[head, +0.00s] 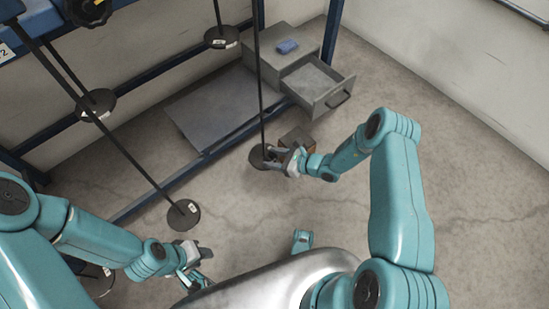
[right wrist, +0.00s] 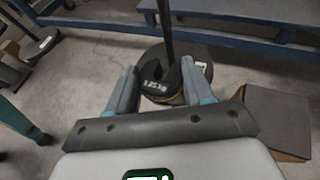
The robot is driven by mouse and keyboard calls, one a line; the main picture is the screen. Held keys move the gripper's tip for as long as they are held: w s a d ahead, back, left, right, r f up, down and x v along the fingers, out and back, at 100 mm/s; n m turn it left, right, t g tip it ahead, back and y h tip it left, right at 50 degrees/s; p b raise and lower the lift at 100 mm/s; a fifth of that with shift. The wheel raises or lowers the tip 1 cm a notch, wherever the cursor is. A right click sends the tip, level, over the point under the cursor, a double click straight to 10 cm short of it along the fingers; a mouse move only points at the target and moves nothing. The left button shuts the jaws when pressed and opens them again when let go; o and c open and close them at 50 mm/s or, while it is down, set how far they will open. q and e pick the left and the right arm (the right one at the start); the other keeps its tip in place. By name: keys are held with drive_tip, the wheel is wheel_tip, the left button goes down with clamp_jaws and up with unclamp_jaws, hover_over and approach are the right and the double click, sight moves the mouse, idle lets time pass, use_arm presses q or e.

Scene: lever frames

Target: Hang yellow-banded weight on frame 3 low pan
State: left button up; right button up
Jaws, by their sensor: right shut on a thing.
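The yellow-banded weight (right wrist: 162,88) is a dark slotted disc with pale lettering and a thin yellow edge, in the right wrist view. My right gripper (right wrist: 160,92) is shut on it; it also shows in the head view (head: 281,160). The weight is at a round dark pan (right wrist: 203,70) hanging on a thin rod, with its slot facing the rod. I cannot tell whether it rests on the pan. In the head view this low pan (head: 257,158) is beside the gripper. My left gripper (head: 195,276) is low at the left, near the floor, its jaw opening unclear.
Other pans hang at the left (head: 184,214), (head: 96,105) and higher up (head: 221,37). A blue frame rail (head: 180,178) runs behind. A brown box (head: 298,138) stands behind my right gripper.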

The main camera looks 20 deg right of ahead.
drive_tip(key=shift+w, duration=0.15)
drive_tip(key=shift+w+a+b, duration=0.35)
drive_tip(key=shift+w+b, duration=0.2)
drive_tip(key=shift+w, duration=0.3)
drive_tip(key=shift+w+a+b, duration=0.25)
drive_tip(key=shift+w+b, duration=0.2)
drive_tip(key=shift+w, duration=0.15)
idle(0.3)
drive_tip(key=shift+f+b, duration=0.4)
drive_tip(key=shift+f, duration=0.05)
idle(0.3)
drive_tip(key=o, duration=1.2)
